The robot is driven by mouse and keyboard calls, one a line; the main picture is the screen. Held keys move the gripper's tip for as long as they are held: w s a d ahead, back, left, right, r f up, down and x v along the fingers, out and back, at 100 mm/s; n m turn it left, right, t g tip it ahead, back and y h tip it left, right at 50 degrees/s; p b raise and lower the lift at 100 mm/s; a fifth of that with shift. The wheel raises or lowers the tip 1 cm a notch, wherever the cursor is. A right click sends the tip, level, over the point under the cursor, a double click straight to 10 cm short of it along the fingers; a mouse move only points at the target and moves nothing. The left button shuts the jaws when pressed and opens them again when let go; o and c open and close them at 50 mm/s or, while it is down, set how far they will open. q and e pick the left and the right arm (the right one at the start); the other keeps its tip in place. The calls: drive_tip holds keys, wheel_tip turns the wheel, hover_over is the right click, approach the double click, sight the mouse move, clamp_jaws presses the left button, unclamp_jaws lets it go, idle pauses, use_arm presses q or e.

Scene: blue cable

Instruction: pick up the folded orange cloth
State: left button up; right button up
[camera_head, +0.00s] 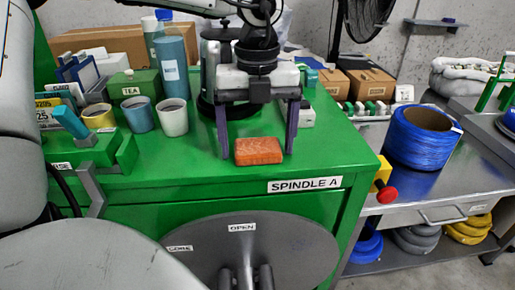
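The folded orange cloth (258,151) is a small flat block lying on the green top of the cabinet (325,150), near its front edge, above the "SPINDLE A" label. My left gripper (257,155) points down over it and is open, with one dark finger to the cloth's left and one to its right. A gap shows between each finger and the cloth, and nothing is held. Whether the fingertips touch the cabinet top, I cannot tell. My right gripper is not in view.
Cups (173,117), a green tea box (136,84) and a blue bottle (173,68) stand left of the gripper. A dark cylinder (210,60) is close behind it. A blue cable spool (422,138) sits on the grey bench at right. The cabinet top right of the cloth is clear.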

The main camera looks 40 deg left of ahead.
sight(256, 146)
use_arm(q)
drive_tip(key=c, duration=0.9)
wheel_tip(256, 146, up, 10)
drive_tip(key=shift+r+p, duration=0.1)
drive_tip(key=shift+p, duration=0.2)
drive_tip(key=o, duration=0.5)
drive_tip(key=c, duration=0.4)
drive_tip(key=shift+o, duration=0.2)
drive_tip(key=shift+s, duration=0.1)
